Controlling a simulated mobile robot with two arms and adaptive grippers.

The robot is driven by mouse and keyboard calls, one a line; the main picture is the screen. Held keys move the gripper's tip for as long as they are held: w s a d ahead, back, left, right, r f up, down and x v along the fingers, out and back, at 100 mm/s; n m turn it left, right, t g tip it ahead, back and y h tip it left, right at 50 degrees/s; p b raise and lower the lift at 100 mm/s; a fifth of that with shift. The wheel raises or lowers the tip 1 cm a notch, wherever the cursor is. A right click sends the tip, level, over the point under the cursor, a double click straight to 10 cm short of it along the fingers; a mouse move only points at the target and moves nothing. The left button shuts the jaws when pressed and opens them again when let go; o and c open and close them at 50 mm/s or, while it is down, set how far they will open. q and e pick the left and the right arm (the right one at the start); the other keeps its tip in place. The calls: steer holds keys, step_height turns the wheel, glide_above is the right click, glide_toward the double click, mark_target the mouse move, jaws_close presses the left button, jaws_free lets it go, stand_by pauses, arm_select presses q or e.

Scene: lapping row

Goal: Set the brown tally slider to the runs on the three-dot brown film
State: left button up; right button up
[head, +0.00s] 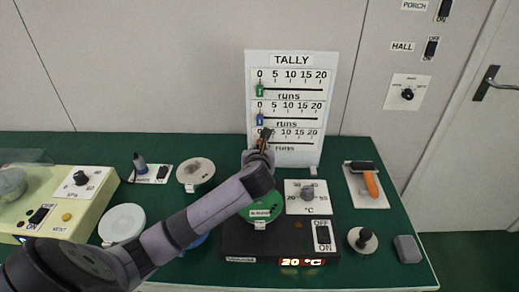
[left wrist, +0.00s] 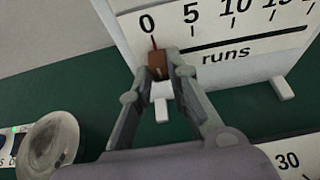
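The white tally board (head: 312,160) stands upright at the back of the green table, with three rows marked 0 to 20. The brown slider (left wrist: 158,66) is at 0 on the bottom row. My left gripper (head: 265,137) reaches it from the front. In the left wrist view the gripper's fingers (left wrist: 160,74) lie on both sides of the slider and appear closed on it. In the head view the gripper mostly hides the slider. The green slider (head: 260,91) and blue slider (head: 260,119) are also at 0. I cannot make out a three-dot brown film. My right gripper is out of view.
My left arm crosses the table, partly covering a blue round item (head: 197,241) and a green-topped one (head: 262,209). A pale round dish (head: 196,171) stands left of the board.

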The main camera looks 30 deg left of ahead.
arm_select(q)
jaws_close()
stand_by(0.3)
